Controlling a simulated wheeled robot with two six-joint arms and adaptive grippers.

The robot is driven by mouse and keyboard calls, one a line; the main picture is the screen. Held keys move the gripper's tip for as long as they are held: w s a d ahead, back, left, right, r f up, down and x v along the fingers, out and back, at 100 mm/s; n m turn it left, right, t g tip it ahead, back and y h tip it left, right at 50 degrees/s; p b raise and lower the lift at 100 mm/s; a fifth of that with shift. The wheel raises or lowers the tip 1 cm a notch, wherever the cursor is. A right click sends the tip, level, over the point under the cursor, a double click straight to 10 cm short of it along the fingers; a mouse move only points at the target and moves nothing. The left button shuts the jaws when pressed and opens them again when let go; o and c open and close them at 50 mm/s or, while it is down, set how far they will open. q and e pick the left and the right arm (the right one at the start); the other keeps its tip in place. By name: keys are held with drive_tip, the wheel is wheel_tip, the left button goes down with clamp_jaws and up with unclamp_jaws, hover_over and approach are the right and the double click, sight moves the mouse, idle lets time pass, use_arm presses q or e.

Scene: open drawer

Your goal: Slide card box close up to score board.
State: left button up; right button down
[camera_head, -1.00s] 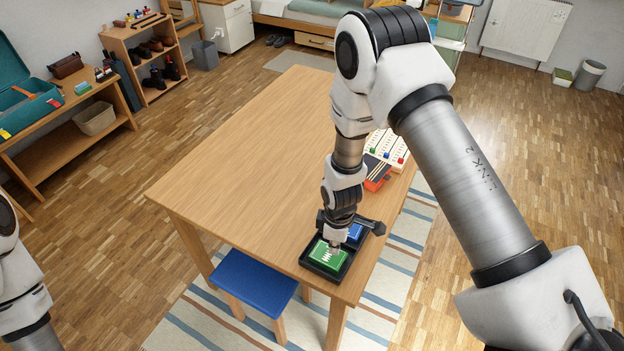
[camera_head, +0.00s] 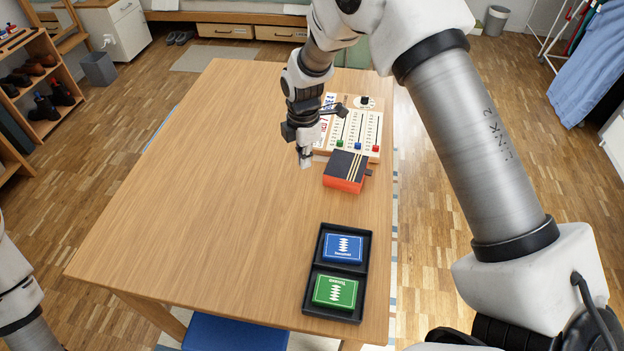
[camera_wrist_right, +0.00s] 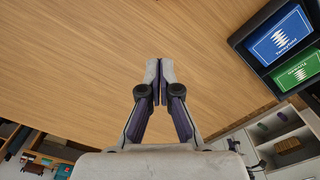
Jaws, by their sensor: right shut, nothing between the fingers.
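The score board (camera_head: 349,127) is a pale board with coloured sliders, lying near the right table edge in the head view. What looks like the card box (camera_head: 345,172), black on top with pale stripes and orange-red sides, lies just in front of it. Its back edge overlaps the board's front edge in the picture, so I cannot tell if they touch. My right gripper (camera_head: 306,162) is shut and empty, left of the card box and apart from it. The right wrist view shows its closed fingers (camera_wrist_right: 160,80) over bare wood. My left gripper is out of view.
A black two-part tray (camera_head: 367,281) holds a blue pack (camera_head: 343,248) and a green pack (camera_head: 335,291) near the table's front right. The table (camera_head: 210,180) is clear to the left. A blue stool (camera_head: 235,333) stands at the front.

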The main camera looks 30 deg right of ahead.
sight(324, 177)
wheel_tip(324, 177, down, 9)
drive_tip(key=shift+w+f+p, duration=0.1)
drive_tip(key=shift+p, duration=0.7)
drive_tip(key=d, duration=0.1)
drive_tip(key=d+f+p, duration=0.1)
drive_tip(key=d, duration=0.1)
drive_tip(key=shift+w+d, duration=0.1)
drive_tip(key=shift+w, duration=0.05)
drive_tip(key=shift+d, duration=0.45)
drive_tip(key=shift+a, duration=0.1)
drive_tip(key=shift+d, duration=0.9)
